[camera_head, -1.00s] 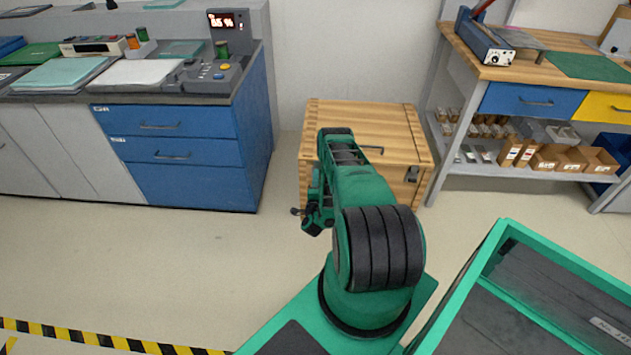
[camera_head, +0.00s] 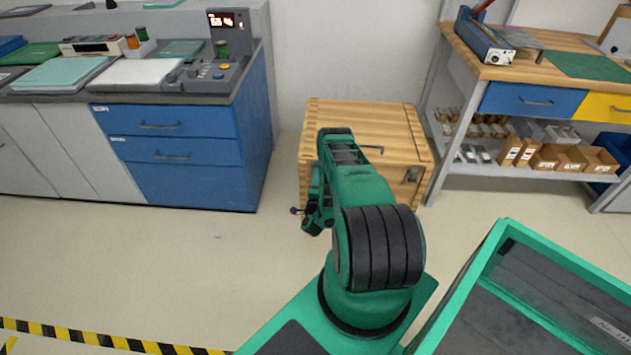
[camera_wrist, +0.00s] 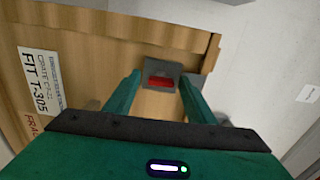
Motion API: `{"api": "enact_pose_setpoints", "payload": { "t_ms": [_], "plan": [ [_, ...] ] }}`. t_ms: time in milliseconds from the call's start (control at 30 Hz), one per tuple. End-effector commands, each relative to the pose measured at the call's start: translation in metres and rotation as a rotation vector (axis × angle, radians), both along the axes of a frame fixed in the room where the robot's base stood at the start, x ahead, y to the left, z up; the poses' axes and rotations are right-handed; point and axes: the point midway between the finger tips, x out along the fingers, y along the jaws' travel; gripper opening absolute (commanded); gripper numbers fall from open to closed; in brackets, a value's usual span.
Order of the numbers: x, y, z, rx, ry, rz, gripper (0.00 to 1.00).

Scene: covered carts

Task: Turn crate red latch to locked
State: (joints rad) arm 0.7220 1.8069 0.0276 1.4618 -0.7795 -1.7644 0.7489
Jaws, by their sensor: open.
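The wooden crate (camera_head: 365,112) stands on the floor against the wall, partly hidden behind my arm in the head view. In the wrist view the crate's wooden side (camera_wrist: 110,48) fills the upper left. The red latch (camera_wrist: 160,81) sits on a grey plate (camera_wrist: 162,66) near the crate's edge. My gripper (camera_wrist: 158,92) is open, with its two green fingers on either side of the latch in the picture. I cannot tell whether the fingers touch it. The gripper's fingertips are hidden in the head view.
A blue drawer cabinet (camera_head: 185,155) stands left of the crate. A workbench with shelves (camera_head: 520,172) stands to the right. A green-rimmed bin (camera_head: 470,275) is at the lower right. The floor (camera_head: 150,265) at left front is clear.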

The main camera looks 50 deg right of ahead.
Motion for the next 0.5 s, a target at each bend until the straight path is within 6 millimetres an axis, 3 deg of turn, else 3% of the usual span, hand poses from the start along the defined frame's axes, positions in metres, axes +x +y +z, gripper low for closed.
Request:
{"api": "enact_pose_setpoints", "payload": {
  "t_ms": [167,500],
  "plan": [
    [-0.007,0.01,-0.001,0.0,0.001,0.003,0.5],
    [-0.046,0.057,-0.002,0.001,0.004,0.003,0.5]
  ]
}}
